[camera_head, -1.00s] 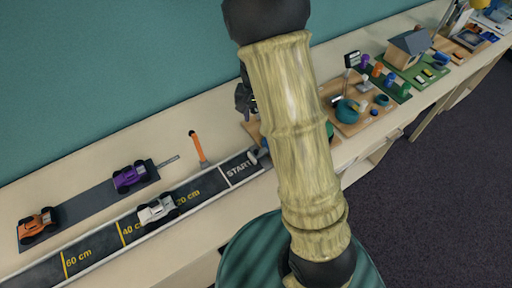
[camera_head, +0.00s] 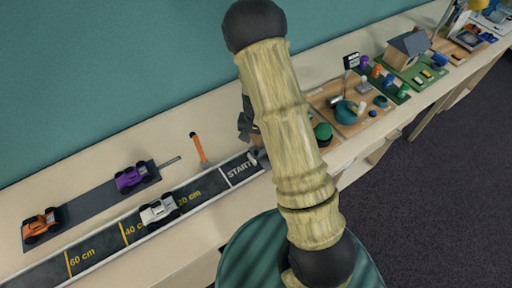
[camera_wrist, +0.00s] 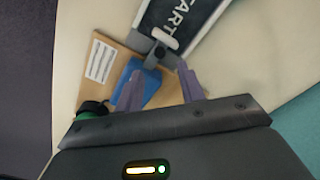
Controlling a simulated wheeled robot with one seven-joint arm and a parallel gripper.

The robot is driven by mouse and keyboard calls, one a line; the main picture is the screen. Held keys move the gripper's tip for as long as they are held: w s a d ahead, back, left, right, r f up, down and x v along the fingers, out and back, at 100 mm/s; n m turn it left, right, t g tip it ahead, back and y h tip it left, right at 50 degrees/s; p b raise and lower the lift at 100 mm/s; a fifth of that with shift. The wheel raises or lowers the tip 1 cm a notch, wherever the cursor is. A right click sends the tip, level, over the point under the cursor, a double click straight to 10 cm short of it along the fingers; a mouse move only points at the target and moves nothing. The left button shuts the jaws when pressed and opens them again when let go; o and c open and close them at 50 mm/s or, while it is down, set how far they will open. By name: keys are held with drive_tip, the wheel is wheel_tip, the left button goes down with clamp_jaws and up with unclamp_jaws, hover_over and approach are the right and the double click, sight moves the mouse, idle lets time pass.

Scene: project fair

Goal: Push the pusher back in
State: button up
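In the wrist view the launcher sits at the START end of the track (camera_wrist: 190,22). It has a white rounded pusher head (camera_wrist: 165,38), grey bracket parts and a blue block (camera_wrist: 148,84) on a wooden board (camera_wrist: 117,62). My gripper (camera_wrist: 161,88) has its two purple fingers spread apart, over the board close to the blue block. I cannot tell whether a finger touches the block. In the head view my arm hides most of the launcher; a grey part of it (camera_head: 262,157) shows at the START end. My gripper is mostly hidden there.
A white car (camera_head: 159,211) stands on the track. Purple (camera_head: 132,178) and orange (camera_head: 40,225) cars stand on a dark strip behind it. A green knob (camera_head: 323,132) is right of my arm, beside other exhibits.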

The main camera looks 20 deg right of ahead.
sight(256, 152)
wheel_tip(256, 152, down, 7)
drive_tip(key=shift+r+p, duration=0.2)
drive_tip(key=shift+p, duration=0.45)
